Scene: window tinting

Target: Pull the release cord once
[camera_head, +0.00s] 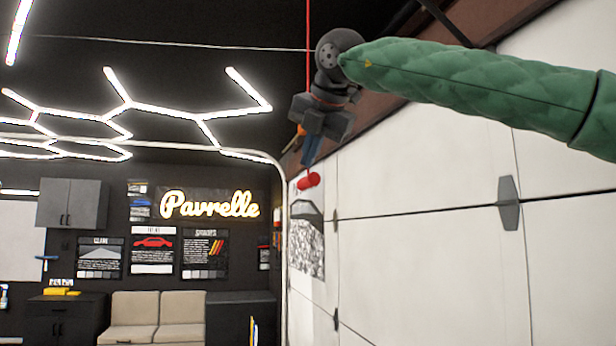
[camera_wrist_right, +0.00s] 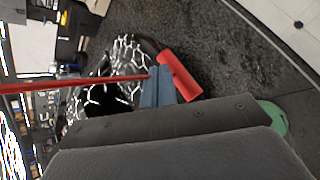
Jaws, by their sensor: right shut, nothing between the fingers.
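The red release cord (camera_head: 308,45) hangs straight down from the ceiling and passes behind or beside my right gripper. Its red cylindrical handle (camera_head: 309,181) hangs just below the fingertips. My right gripper (camera_head: 308,160) points down with its blue-grey fingers shut and empty. In the right wrist view, the red handle (camera_wrist_right: 180,76) lies right beside the fingertips (camera_wrist_right: 157,72), and the cord (camera_wrist_right: 70,83) runs in from the left to the fingers. I cannot tell whether the fingers touch the cord or handle. My left gripper is not in view.
A white sectional garage door (camera_head: 430,260) with dark hinges fills the right, close to my right arm. A light curved rail (camera_head: 284,240) runs left of the handle. A beige sofa (camera_head: 158,318) and dark cabinets stand far back.

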